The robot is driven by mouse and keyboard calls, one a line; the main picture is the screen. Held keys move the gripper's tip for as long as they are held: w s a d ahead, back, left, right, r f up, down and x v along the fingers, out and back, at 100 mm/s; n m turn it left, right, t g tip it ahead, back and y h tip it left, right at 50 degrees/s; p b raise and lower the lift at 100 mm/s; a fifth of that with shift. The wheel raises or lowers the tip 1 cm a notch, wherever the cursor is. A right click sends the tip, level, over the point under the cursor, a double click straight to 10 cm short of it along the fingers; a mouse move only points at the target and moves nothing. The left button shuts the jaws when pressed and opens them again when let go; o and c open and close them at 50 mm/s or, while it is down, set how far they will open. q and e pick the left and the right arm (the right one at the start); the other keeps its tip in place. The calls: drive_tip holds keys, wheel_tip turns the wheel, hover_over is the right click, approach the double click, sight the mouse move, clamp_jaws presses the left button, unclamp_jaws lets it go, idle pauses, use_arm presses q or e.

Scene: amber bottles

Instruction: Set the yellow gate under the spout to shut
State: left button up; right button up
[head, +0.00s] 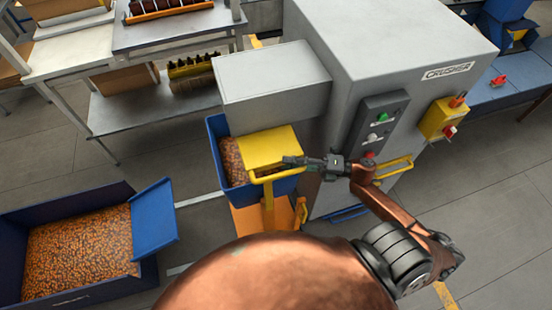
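The yellow gate (268,146) is a flat yellow plate under the grey spout box (272,85) on the side of the crusher (390,60). It sticks out over a blue bin (215,128) of amber and brown bits. A yellow bar handle (262,178) runs along the gate's near edge. My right gripper (290,161) is at the right end of this handle, its fingers pointing left. The fingers are small and overlap the handle and plate, so I cannot tell whether they touch or grip it. My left gripper is not in view.
An orange cart (246,220) stands below the bin. A large blue container (152,222) of amber bits is at left. A dark button panel (376,125) and a yellow switch box (441,119) are on the crusher. Shelves (158,106) stand behind.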

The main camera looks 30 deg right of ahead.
sight(278, 163)
drive_tip(key=x, duration=0.3)
drive_tip(key=shift+w+a+r+p, duration=0.15)
drive_tip(key=shift+a+p, duration=0.1)
drive_tip(key=shift+p, duration=0.05)
drive_tip(key=shift+w+a, duration=0.1)
drive_tip(key=shift+a, duration=0.1)
drive_tip(key=shift+w+a, duration=0.15)
drive_tip(key=c, duration=0.8)
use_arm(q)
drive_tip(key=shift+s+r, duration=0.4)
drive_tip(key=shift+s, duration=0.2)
use_arm(e)
clamp_jaws()
